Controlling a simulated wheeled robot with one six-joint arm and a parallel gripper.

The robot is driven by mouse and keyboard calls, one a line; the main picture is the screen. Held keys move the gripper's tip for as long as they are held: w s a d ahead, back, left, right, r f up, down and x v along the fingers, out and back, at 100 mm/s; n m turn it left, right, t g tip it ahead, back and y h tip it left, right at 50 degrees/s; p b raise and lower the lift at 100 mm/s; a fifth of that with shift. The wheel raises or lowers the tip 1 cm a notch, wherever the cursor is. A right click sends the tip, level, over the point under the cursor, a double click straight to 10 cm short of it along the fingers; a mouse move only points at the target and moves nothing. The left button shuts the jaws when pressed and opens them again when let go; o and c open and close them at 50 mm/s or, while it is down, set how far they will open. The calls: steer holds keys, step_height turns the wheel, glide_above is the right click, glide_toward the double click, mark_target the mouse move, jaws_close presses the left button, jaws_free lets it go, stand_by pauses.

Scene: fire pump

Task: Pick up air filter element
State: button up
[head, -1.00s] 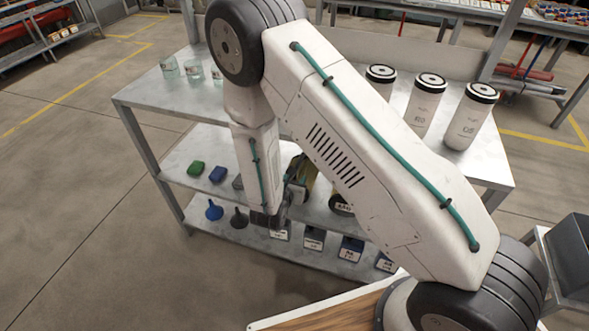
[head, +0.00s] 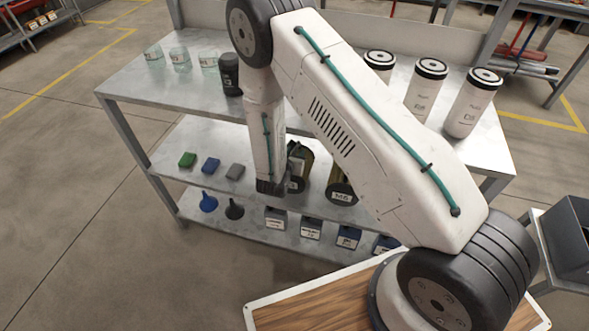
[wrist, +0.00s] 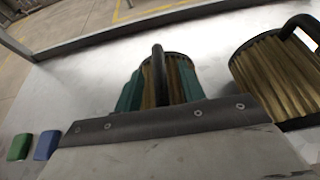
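An air filter element (wrist: 163,84) with tan pleats, a dark rim and a black handle stands on the middle shelf. My gripper (wrist: 158,92) is at it, with its teal fingers apart, one on each side of the handle. Pleats show between the fingers, and I see no clear grip on the handle. In the head view this element (head: 301,165) is partly hidden by my wrist. A second, similar filter element (wrist: 278,75) stands to the right, and its dark labelled end shows in the head view (head: 342,193) beside my arm.
The middle shelf (head: 185,138) also holds green, blue and grey blocks (head: 211,165) at left. The top shelf above holds glass jars (head: 180,58), a black cup (head: 230,75) and white canisters (head: 422,90). Funnels (head: 208,202) and labelled boxes (head: 311,228) stand on the bottom shelf.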

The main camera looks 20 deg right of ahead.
jaws_close()
steer(key=shift+r, duration=0.1)
